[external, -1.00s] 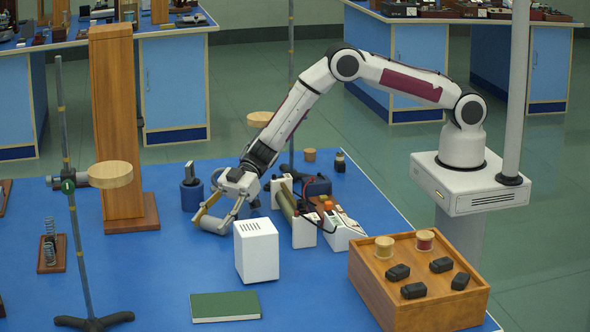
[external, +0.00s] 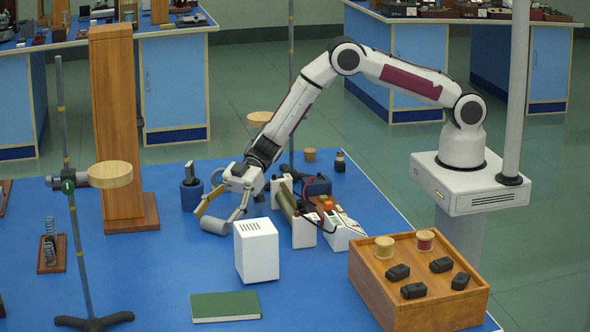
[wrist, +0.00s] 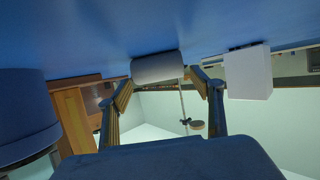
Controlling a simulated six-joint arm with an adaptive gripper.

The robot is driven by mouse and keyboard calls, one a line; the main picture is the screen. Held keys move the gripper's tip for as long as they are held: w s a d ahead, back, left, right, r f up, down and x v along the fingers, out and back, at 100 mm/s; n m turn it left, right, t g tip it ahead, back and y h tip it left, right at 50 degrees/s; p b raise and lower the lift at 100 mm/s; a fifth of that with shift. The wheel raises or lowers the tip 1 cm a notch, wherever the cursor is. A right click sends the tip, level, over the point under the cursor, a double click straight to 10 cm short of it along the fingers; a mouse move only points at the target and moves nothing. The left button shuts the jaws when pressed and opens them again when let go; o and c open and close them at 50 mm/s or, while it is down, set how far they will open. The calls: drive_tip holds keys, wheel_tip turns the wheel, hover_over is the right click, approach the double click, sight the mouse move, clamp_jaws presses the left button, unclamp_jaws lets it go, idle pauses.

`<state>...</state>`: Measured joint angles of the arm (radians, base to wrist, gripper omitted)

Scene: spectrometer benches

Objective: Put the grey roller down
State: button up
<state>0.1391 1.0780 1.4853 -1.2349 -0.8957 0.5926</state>
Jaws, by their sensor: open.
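The grey roller (external: 214,225) lies on its side on the blue table top (external: 155,268), left of the white vented box. My gripper (external: 215,216) is open just above and around the roller, with its fingers spread. In the wrist view the roller (wrist: 157,67) shows beyond the gap between my two spread fingertips (wrist: 163,82), apart from the pads.
The white box (external: 257,250) stands close to the right of the roller. A blue cylinder with a metal piece (external: 191,195) stands behind left. A wooden column (external: 117,130) and a stand are at left. A green book (external: 225,307) lies in front; table around it is clear.

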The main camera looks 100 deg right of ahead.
drive_tip(key=shift+s+d+r, duration=0.1)
drive_tip(key=shift+r, duration=1.7)
drive_tip(key=shift+s+d+r, duration=0.1)
drive_tip(key=shift+r, duration=1.7)
drive_tip(key=shift+r, duration=0.1)
drive_tip(key=s+d+r+m+t+h, duration=0.1)
drive_tip(key=d+r+m+h, duration=0.2)
drive_tip(key=r, duration=0.5)
drive_tip(key=s+d+r+t+h, duration=0.1)
drive_tip(key=d+r+t+h, duration=0.15)
drive_tip(key=d+r, duration=0.4)
drive_tip(key=s+d+r+m+g+h, duration=0.1)
drive_tip(key=s+d+r+m+h, duration=0.3)
drive_tip(key=s+r, duration=0.65)
drive_tip(key=s+m+g+h, duration=0.2)
drive_tip(key=s+g, duration=0.1)
drive_tip(key=s, duration=1.5)
drive_tip(key=s+a+f+g+y, duration=0.1)
drive_tip(key=s+a+f, duration=0.1)
drive_tip(key=s, duration=0.9)
drive_tip(key=s+a+f+g+y, duration=0.1)
drive_tip(key=s+a+f+g, duration=0.1)
drive_tip(key=s, duration=0.8)
drive_tip(key=shift+s+a+f, duration=0.3)
drive_tip(key=shift+s+f, duration=0.05)
drive_tip(key=shift+f, duration=0.5)
